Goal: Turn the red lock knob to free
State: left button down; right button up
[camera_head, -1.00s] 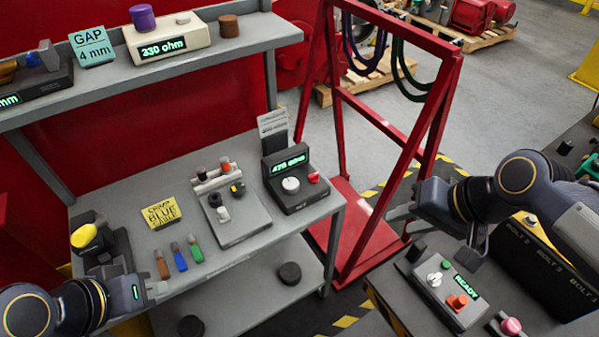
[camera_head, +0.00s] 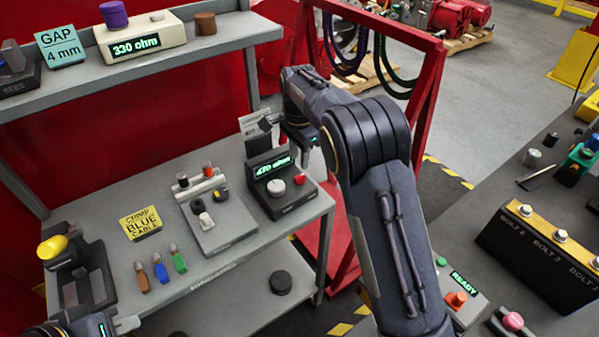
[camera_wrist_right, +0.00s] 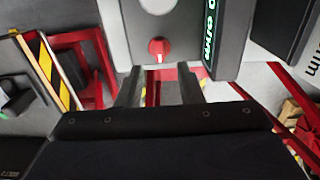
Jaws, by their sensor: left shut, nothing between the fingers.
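The red lock knob (camera_head: 299,179) sits at the right end of a dark box (camera_head: 285,203) that has a lit "470 ohm" display (camera_head: 272,167) and a white dial (camera_head: 275,187). In the right wrist view the red knob (camera_wrist_right: 159,49) lies ahead of my right gripper (camera_wrist_right: 159,85), roughly centred between its fingers. The fingers are spread and empty, apart from the knob. In the head view my right gripper (camera_head: 303,152) hangs just above the knob, partly hidden by my arm. My left gripper (camera_head: 124,325) is shut and empty at the lower left.
A board with small plugs (camera_head: 215,225) lies left of the box. A yellow note (camera_head: 141,223) and several coloured crimp pieces (camera_head: 160,268) lie further left.

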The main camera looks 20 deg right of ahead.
aim_at(300, 176)
notch_tip(300, 176, down, 6)
jog(key=shift+f+p, duration=0.2)
jog(key=shift+p, duration=0.1)
jog(key=shift+c, duration=0.2)
grip_shut()
